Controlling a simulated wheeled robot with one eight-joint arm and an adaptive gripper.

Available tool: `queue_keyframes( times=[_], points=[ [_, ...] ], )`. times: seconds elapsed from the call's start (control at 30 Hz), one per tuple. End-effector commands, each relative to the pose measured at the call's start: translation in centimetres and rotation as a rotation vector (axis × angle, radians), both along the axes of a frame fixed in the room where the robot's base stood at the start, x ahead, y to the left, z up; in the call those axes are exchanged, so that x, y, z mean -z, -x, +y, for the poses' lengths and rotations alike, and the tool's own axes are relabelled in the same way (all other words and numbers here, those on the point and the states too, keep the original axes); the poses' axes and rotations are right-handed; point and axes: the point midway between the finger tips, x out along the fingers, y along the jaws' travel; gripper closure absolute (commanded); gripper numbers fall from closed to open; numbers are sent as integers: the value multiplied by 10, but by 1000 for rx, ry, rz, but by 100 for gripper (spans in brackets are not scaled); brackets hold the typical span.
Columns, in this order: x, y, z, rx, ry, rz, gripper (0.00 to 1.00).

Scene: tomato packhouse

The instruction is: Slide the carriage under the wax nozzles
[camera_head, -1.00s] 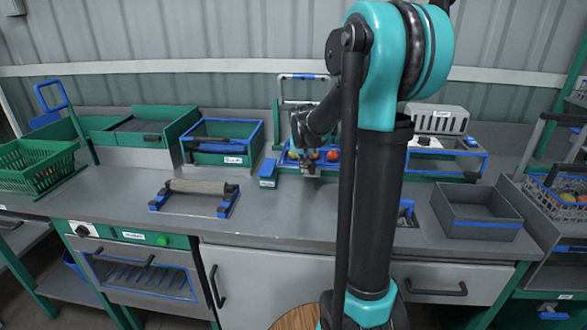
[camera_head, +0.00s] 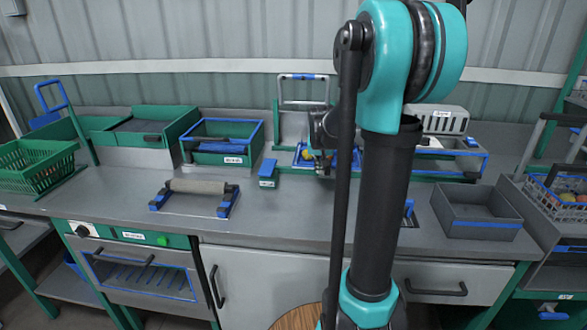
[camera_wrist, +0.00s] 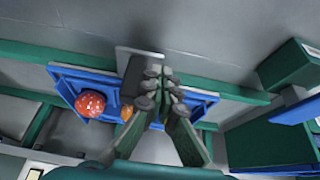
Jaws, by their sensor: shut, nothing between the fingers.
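The blue carriage (camera_head: 299,156) sits on green rails at the back of the counter, with an orange-yellow tomato visible at its left part. In the wrist view the carriage (camera_wrist: 72,76) carries a red speckled tomato (camera_wrist: 90,103) and an orange one (camera_wrist: 125,112). My gripper (camera_wrist: 160,76) is shut and empty, its fingertips over the middle of the carriage beside a grey upright plate (camera_wrist: 137,62). Whether they touch the plate is unclear. In the head view my gripper (camera_head: 325,168) is small and partly hidden by my arm. I cannot make out the wax nozzles for sure.
A lever frame with a blue grip (camera_head: 303,77) stands behind the carriage. A blue-edged unit (camera_head: 470,155) is to the right, a grey bin (camera_head: 480,229) in front of it. A roller stand (camera_head: 197,187) lies front left.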

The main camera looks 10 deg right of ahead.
Motion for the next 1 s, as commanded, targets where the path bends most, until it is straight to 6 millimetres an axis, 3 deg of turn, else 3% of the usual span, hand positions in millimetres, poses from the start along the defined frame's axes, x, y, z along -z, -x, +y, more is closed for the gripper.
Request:
queue_keyframes(
  times=[0.17,1.0],
  points=[
    [0,1,-5,1,0,0,100],
    [0,23,-70,4,0,0,100]
  ],
)
